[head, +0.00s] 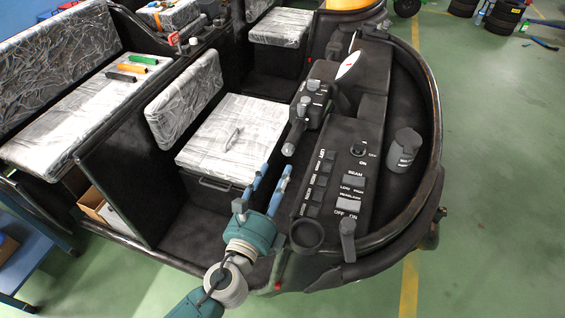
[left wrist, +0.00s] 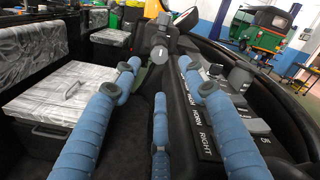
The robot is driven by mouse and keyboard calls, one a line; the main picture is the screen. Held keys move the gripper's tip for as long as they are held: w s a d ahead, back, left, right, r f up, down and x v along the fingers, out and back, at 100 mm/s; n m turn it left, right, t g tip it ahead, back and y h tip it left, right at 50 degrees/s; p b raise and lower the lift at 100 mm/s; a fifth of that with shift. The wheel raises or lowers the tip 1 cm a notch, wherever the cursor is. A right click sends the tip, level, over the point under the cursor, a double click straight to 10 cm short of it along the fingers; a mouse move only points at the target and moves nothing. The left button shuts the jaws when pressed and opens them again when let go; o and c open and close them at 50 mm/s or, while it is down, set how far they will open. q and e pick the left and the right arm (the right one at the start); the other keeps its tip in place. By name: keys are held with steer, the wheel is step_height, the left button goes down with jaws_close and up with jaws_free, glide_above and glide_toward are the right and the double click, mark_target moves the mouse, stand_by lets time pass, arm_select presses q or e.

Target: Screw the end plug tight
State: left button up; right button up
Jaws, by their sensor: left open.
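A dark handlebar grip (head: 298,130) reaches from the steering column toward me in the head view. A small grey rounded piece at its near end (head: 288,149) looks like the end plug; I cannot tell how tightly it sits. My left gripper (head: 276,168) is open and empty, its blue fingers pointing at the grip's end from just below it in the picture. In the left wrist view the grip's dark end (left wrist: 158,54) shows between and beyond the open left fingertips (left wrist: 160,74), apart from them. My right gripper is not in view.
A switch panel (head: 325,178) lies close to the right of the left gripper, with a dark cylindrical cup (head: 403,150) beyond. A wrapped seat box (head: 232,130) stands to the left. Several coloured tools (head: 132,68) lie on the rear bench. The footwell (head: 195,235) is clear.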

arm_select(q)
steer(key=shift+v, duration=2.15)
steer(key=s+a+f+n+g+y+b, duration=0.2)
steer(key=s+a+f+n+g, duration=0.15)
steer(key=f, duration=1.05)
steer(key=s+a+f+n+g+y+b, duration=0.15)
steer(key=a+f+n, duration=0.35)
steer(key=f, duration=0.9)
steer(key=s+a+f+n+g+y+b, duration=0.1)
steer(key=s+a+f+n+g, duration=0.25)
steer(key=f, duration=0.95)
steer(key=s+a+f+n+g+b, duration=0.1)
steer(key=s+a+f+n+g, duration=0.2)
steer(key=s+f, duration=0.35)
steer(key=s+a+f+n+b, duration=0.1)
steer(key=s+a+f+n, duration=0.1)
steer(key=s+f+n, duration=0.45)
steer(key=s+a+f+n+g+b, duration=0.1)
steer(key=s+f+n+g, duration=0.1)
steer(key=s+f, duration=0.3)
steer(key=s+a+f+n+g+y+b, duration=0.1)
steer(key=s+f+n, duration=0.3)
steer(key=s, duration=1)
step_height(320, 180, down, 2)
steer(key=shift+a+f+n+g+b, duration=0.25)
steer(key=shift+n+g+b, duration=0.1)
steer(key=shift+g, duration=0.5)
